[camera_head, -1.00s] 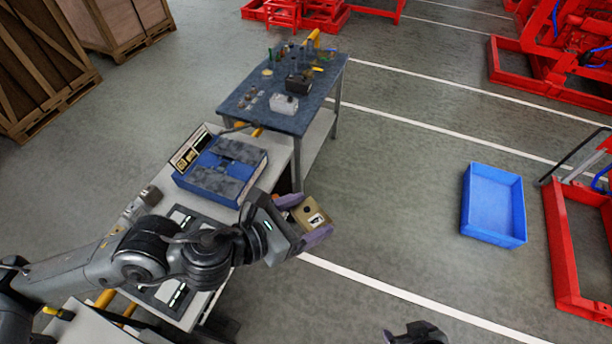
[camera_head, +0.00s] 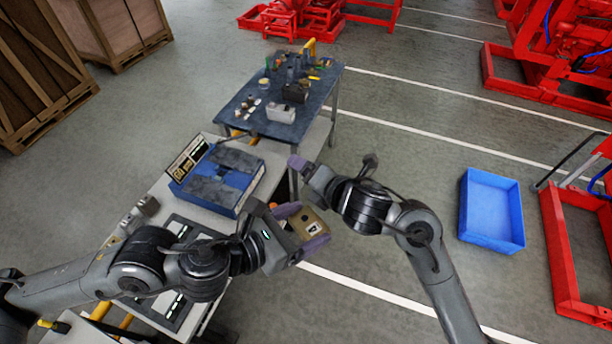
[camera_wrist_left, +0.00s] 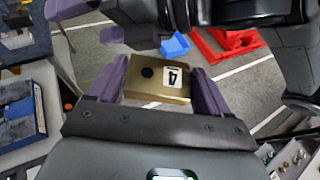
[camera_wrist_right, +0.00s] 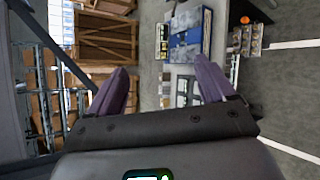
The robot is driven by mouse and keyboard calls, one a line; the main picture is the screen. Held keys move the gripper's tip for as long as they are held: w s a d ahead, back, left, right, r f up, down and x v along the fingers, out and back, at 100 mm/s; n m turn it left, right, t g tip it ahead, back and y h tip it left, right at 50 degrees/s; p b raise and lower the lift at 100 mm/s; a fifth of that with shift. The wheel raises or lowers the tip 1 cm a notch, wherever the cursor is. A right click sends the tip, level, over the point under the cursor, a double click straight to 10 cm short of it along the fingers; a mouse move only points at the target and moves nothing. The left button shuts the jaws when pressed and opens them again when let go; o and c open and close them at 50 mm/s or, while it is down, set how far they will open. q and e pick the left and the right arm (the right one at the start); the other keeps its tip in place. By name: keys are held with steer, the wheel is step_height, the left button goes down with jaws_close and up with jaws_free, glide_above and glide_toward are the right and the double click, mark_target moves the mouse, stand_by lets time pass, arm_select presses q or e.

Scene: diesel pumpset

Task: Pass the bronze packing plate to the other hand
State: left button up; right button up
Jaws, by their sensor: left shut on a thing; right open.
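The bronze packing plate (camera_head: 309,222) is a brass-coloured block with a dark round hole and a white label marked 4. My left gripper (camera_head: 303,226) is shut on it and holds it in the air beside the workbench. In the left wrist view the plate (camera_wrist_left: 158,80) sits between the two purple fingers. My right gripper (camera_head: 306,168) is just above and beyond the plate in the head view, apart from it. In the right wrist view its purple fingers (camera_wrist_right: 160,88) are spread with nothing between them.
A white workbench (camera_head: 215,300) carries a blue case (camera_head: 222,178). Behind it stands a dark blue table (camera_head: 260,132) with small parts. A blue bin (camera_head: 491,210) and a red frame (camera_head: 555,245) are on the floor at right. Open floor lies between.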

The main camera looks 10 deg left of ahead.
arm_select(q)
steer(key=shift+r, duration=0.1)
arm_select(e)
steer(key=s+a+r+n+g, duration=0.3)
steer(key=a+r+n, duration=0.2)
steer(key=a+n, duration=0.2)
steer(key=s+a+r+n+g, duration=0.2)
steer(key=s+a+r+n, duration=0.1)
steer(key=a+r+n, duration=0.3)
steer(key=w+d+r+n+h, duration=0.1)
steer(key=d+r+n+h, duration=0.35)
steer(key=r, duration=0.25)
steer(key=m+g+h, duration=0.4)
glide_above(306, 220)
step_height(306, 220, down, 4)
step_height(306, 220, down, 12)
steer(key=shift+f, duration=0.15)
steer(key=shift+c, duration=0.2)
